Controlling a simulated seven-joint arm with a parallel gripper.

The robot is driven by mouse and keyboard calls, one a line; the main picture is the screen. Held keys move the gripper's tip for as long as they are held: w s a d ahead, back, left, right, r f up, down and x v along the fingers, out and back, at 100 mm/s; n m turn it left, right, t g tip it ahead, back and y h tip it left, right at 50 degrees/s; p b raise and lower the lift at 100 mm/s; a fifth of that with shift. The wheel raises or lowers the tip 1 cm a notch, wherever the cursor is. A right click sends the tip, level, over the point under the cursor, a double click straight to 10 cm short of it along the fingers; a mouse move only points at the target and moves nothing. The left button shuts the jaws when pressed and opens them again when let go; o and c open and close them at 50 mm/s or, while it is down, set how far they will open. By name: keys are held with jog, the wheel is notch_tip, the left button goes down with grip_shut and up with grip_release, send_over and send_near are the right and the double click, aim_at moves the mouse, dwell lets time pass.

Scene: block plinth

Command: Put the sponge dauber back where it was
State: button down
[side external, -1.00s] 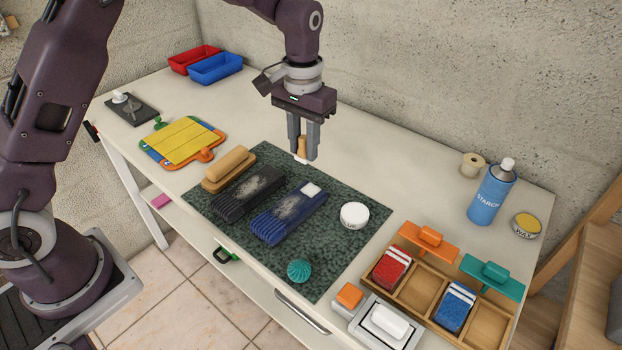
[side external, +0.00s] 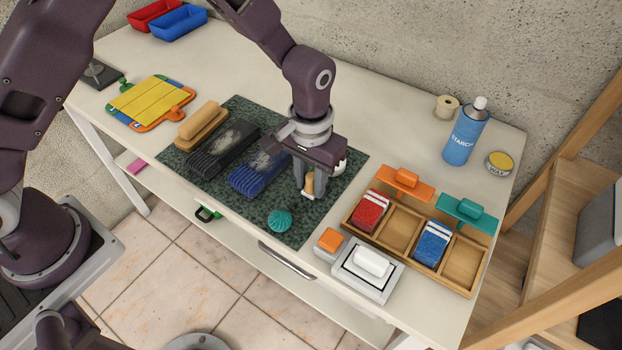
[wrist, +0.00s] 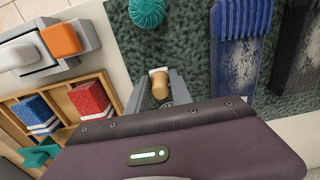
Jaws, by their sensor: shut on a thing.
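My gripper (side external: 309,192) is shut on the sponge dauber (side external: 309,182), a small tan wooden handle with a pale sponge end. The dauber hangs between the fingers with its sponge end down, over the dark green mat (side external: 296,232). It looks clear of the mat, but the gap is hard to judge. In the wrist view the dauber (wrist: 161,86) shows between the fingertips, its pale end pointing away from my gripper. A white round tub (side external: 340,168) is mostly hidden behind my gripper.
A teal ribbed ball (side external: 280,220) lies just left of my gripper. A wooden tray (side external: 462,265) at right holds red (side external: 370,211) and blue (side external: 432,243) blocks, with two empty compartments.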

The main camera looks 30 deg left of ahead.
aim_at(311, 176)
jog(key=shift+f, duration=0.2)
jog(key=c, duration=1.1)
grip_release()
jog(key=shift+c, duration=0.2)
jog(key=shift+r, duration=0.1)
notch_tip(311, 176, up, 12)
jog(key=s+a+r+t+h, duration=0.1)
jog(key=s+a+r, duration=0.3)
jog(key=a+r, duration=0.15)
jog(key=s+a+r+t, duration=0.1)
jog(key=s+a+r, duration=0.3)
jog(key=r, duration=0.3)
jog(key=s+a+r+t+y, duration=0.1)
jog(key=s+a+t, duration=0.2)
jog(key=s+a, duration=0.4)
jog(key=s, duration=0.7)
jog(key=shift+s+t, duration=0.15)
jog(key=shift+t, duration=0.15)
